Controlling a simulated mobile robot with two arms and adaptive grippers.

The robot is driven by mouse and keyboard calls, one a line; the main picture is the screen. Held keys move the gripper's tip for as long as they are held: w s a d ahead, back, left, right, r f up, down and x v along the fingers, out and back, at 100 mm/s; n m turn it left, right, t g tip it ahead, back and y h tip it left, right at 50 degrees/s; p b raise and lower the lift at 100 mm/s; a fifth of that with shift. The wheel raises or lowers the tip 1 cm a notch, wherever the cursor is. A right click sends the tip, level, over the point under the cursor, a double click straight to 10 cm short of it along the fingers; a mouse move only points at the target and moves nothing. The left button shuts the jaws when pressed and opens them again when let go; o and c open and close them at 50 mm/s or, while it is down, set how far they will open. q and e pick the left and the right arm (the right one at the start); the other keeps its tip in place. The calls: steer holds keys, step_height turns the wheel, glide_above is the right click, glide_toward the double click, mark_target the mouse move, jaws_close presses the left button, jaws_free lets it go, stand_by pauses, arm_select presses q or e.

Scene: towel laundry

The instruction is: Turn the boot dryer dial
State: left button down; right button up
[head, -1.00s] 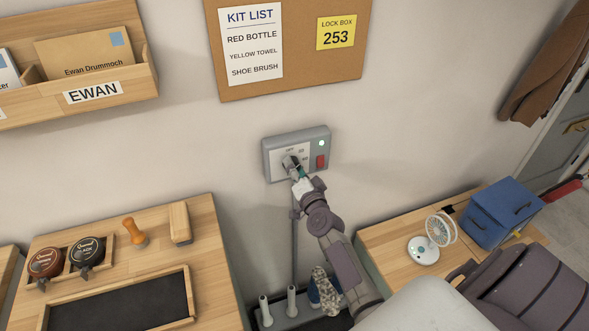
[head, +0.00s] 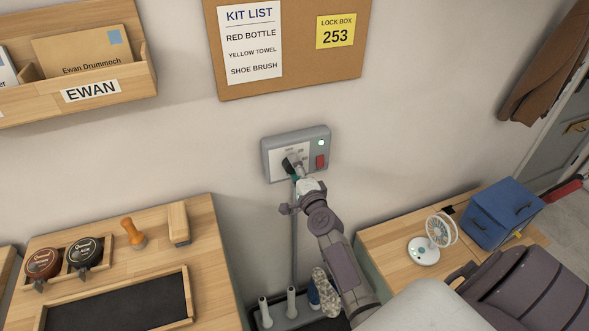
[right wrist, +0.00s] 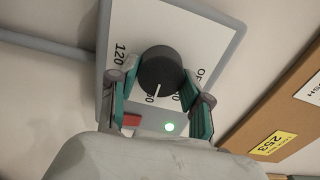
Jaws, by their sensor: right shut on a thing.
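The boot dryer's grey control box (head: 270,145) is on the wall below the cork board. Its dark round dial (right wrist: 160,68) shows in the right wrist view, with a white pointer line toward the bottom of the picture. Printed marks "120" and "OFF" show on either side; the marks near the pointer are partly hidden. My right gripper (right wrist: 161,78) is shut on the dial, one teal-padded finger on each side. In the head view the right gripper (head: 294,168) covers part of the dial. My left gripper is not in view.
A red switch (head: 320,161) and a lit green lamp (head: 321,143) are right of the dial. Boot dryer posts (head: 291,301) stand below. A wooden table (head: 205,235) is at left; a fan (head: 425,250) and blue box (head: 490,215) are at right.

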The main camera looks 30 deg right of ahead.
stand_by(0.4)
steer(key=o, duration=1.2)
steer(key=shift+c, duration=0.2)
steer(key=v, duration=1.2)
